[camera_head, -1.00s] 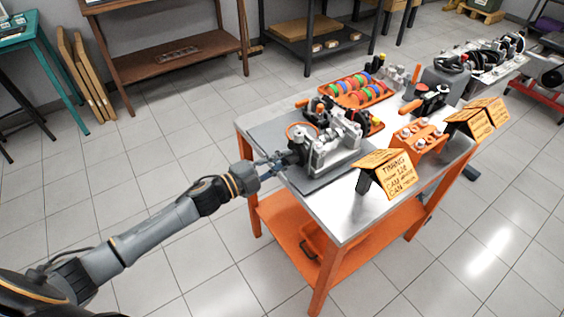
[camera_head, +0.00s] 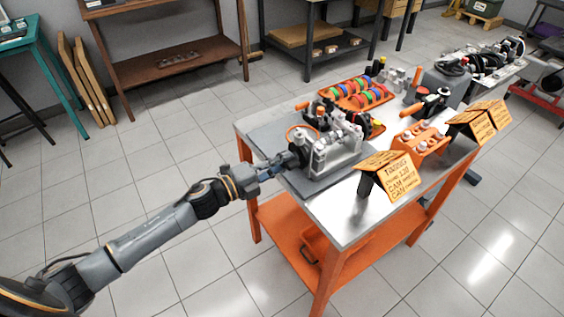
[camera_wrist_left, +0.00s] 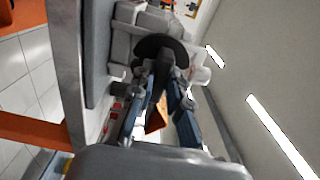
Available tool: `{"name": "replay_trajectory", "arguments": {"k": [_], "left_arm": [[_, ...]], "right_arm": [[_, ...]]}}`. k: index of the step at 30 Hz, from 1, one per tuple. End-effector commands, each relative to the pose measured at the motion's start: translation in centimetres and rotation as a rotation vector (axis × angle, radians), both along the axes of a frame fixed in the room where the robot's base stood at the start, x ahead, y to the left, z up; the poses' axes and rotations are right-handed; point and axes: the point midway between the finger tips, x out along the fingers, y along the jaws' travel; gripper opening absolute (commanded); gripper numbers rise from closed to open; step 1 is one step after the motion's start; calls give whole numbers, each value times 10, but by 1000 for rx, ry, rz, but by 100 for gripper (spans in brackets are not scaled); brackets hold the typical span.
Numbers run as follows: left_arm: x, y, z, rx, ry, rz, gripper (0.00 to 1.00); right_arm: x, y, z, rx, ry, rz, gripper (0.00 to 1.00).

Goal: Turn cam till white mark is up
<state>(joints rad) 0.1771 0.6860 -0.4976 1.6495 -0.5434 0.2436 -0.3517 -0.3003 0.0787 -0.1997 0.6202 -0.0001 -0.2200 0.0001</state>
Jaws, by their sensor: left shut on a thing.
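The grey engine block (camera_head: 336,155) stands on a grey mat on the orange cart. A dark round part (camera_head: 298,149), which looks like the cam's end, sticks out of its left end. My left gripper (camera_head: 284,162) reaches it from the left. In the left wrist view, its blue-grey fingers (camera_wrist_left: 158,88) are shut on a dark piece in front of a black disc (camera_wrist_left: 164,48) on the block. The fingers hide part of that piece. I cannot make out a white mark on it in either view. My right gripper is not in view.
A yellow-orange sign (camera_head: 392,172) stands at the cart's near edge. An orange tray (camera_head: 357,95) of coloured rings and an orange holder (camera_head: 421,141) are beyond the block. The cart's metal top (camera_head: 345,216) is bare at the near corner.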

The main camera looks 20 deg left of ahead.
Motion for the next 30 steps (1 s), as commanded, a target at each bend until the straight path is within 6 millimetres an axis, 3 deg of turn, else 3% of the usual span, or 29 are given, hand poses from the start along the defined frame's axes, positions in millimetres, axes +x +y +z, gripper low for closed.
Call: {"name": "replay_trajectory", "arguments": {"k": [5, 6, 9, 20, 30], "left_arm": [[-1, 0, -2, 1, 3, -1, 0], [-1, 0, -2, 0, 4, -1, 24], [0, 0, -1, 0, 3, -1, 39], [-4, 3, -1, 0, 3, 0, 39], [-49, 38, -3, 1, 6, 0, 39]], "right_arm": [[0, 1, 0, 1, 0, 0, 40], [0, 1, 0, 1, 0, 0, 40], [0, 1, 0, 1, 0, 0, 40], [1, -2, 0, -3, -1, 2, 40], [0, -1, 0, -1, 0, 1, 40]]}}
